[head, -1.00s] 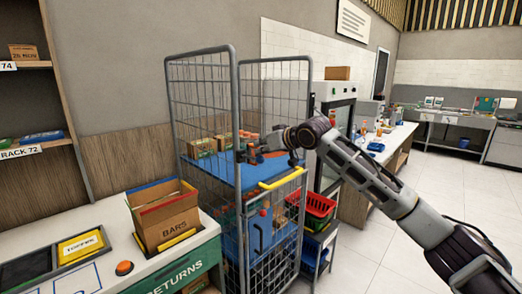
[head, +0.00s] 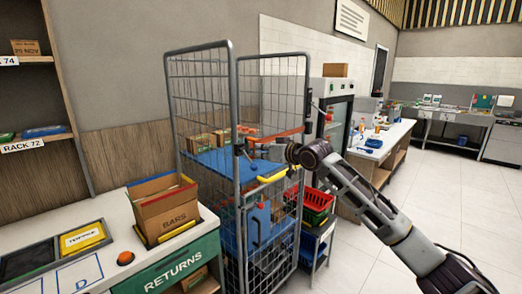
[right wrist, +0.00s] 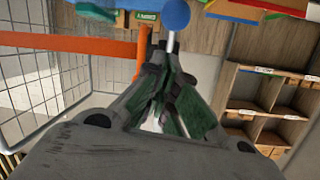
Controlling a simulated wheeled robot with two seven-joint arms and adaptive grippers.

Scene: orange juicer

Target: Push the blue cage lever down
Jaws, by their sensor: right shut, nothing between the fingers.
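The blue ball knob of the lever (right wrist: 175,14) shows at the top of the right wrist view, on a thin pale rod. The rod's lower end is hidden behind my fingers. My right gripper (right wrist: 163,65) is shut and empty, with its fingertips close to the rod; I cannot tell if they touch. In the head view my right gripper (head: 252,148) is at the front of the wire roll cage (head: 236,100), near an orange bar (head: 276,135). I cannot make out the blue knob clearly there. My left gripper is not in view.
The cage holds a blue shelf (head: 214,163) with cartons and has a yellow bar (head: 272,175) in front. A BARS carton (head: 166,212) stands on the returns counter (head: 182,268) at left. Red and green baskets (head: 318,200) stand right of the cage. Floor at right is clear.

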